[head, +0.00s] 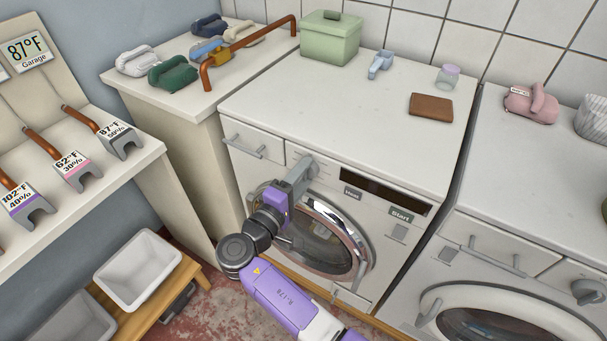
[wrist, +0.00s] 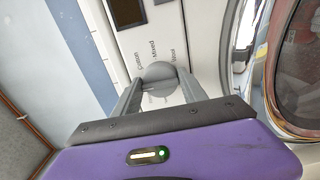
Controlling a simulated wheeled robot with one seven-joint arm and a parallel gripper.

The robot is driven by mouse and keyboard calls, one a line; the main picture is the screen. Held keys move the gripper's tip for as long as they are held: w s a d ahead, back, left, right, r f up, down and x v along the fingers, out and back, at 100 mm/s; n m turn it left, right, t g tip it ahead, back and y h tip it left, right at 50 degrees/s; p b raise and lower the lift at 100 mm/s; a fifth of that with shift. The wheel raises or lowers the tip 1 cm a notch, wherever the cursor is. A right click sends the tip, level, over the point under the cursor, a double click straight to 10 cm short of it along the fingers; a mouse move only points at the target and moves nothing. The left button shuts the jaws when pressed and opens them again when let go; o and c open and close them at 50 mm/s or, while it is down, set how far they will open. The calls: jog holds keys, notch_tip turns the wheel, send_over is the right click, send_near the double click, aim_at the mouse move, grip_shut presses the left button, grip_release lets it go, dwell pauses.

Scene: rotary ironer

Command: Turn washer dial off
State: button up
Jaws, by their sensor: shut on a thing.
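The washer (head: 389,236) stands in the middle of the head view, with a dark display, Start button and round chrome-rimmed door (head: 325,240). Its grey round dial (wrist: 158,72) shows in the wrist view between the two fingers of my gripper (wrist: 160,86). The fingers are shut on the dial from both sides. Printed labels, among them "Mixed" and "Wool", sit around it. In the head view my gripper (head: 299,176) reaches the panel left of the display and mostly hides the dial.
A second washer (head: 500,270) stands to the right. On the counter are a green box (head: 330,38), a brown wallet-like item (head: 431,107) and a lidded jar (head: 447,77). Several irons lie at the back left. A white bin (head: 138,270) sits on a low wooden bench.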

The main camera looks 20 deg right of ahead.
jog(key=shift+a, duration=0.1)
jog(key=o, duration=1.3)
jog(key=shift+o, duration=0.2)
jog(key=b+v, duration=0.1)
jog(key=v, duration=0.6)
jog(key=shift+s+a, duration=0.25)
